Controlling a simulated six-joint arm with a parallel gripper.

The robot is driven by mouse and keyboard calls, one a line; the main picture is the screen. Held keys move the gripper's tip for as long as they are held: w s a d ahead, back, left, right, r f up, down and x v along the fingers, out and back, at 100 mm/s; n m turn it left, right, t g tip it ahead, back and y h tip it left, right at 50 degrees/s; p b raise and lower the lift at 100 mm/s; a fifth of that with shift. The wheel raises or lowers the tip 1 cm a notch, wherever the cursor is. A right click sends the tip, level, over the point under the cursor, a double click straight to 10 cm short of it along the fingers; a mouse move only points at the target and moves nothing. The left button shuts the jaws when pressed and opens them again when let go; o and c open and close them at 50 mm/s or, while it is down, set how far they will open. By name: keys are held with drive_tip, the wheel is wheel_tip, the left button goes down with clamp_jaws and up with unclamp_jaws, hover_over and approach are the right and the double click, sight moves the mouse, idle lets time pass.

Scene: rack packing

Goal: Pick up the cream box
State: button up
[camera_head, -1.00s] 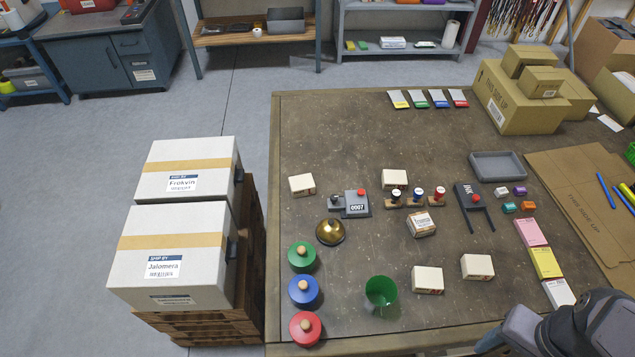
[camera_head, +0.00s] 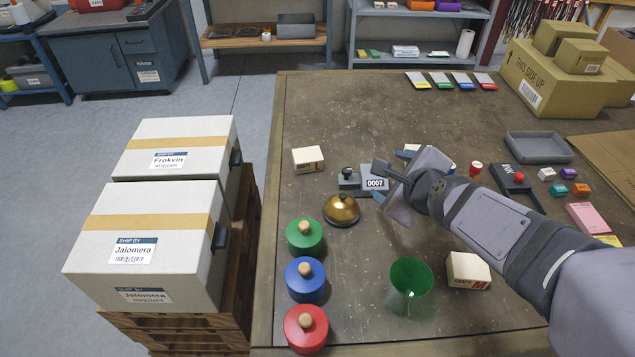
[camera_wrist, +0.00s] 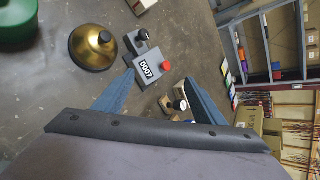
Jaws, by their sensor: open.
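Several small cream boxes show. One cream box (camera_head: 308,160) with a red-marked label stands at the left of the table, left of the grey counter. Another cream box (camera_head: 468,270) sits at the front, right of the green cup (camera_head: 411,278). A third is mostly hidden behind my arm. My gripper (camera_head: 382,181) is open above the table beside the grey counter (camera_head: 374,184), with nothing seen held. In the wrist view, its blue fingers are spread around the counter area, and part of a cream box (camera_wrist: 140,5) is at the top edge, apart from the fingers.
A brass bell (camera_head: 341,209) stands near the counter. Green (camera_head: 304,238), blue (camera_head: 305,280) and red (camera_head: 306,328) knobbed lids line the left edge. A grey tray (camera_head: 538,148) and cardboard boxes (camera_head: 560,80) are at the right.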

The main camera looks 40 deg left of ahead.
sight(308, 157)
drive_tip(key=s+a+m+b, duration=0.1)
drive_tip(key=a, duration=0.1)
drive_tip(key=s+a+f+m+y+b, duration=0.1)
drive_tip(key=a, duration=0.2)
drive_tip(key=s+a+f+m+b, duration=0.1)
drive_tip(key=a, duration=0.1)
drive_tip(key=shift+a+m+y, duration=0.3)
drive_tip(key=shift+a+m, duration=0.05)
drive_tip(key=shift+m, duration=0.05)
drive_tip(key=s+a+m+b, duration=0.1)
drive_tip(key=s+a+m+y+b, duration=0.1)
drive_tip(key=a+m+b, duration=0.1)
drive_tip(key=s+a+f+m+b, duration=0.1)
drive_tip(key=s+a+m, duration=0.1)
drive_tip(key=shift+a+t, duration=0.25)
drive_tip(key=shift+t, duration=0.05)
drive_tip(key=shift+s+a, duration=0.15)
drive_tip(key=shift+a, duration=0.05)
drive_tip(key=shift+x, duration=3.35)
drive_tip(key=shift+a+r, duration=0.1)
drive_tip(key=shift+r, duration=0.05)
drive_tip(key=shift+p+x, duration=0.85)
drive_tip(key=shift+x, duration=1.75)
drive_tip(key=c, duration=0.9)
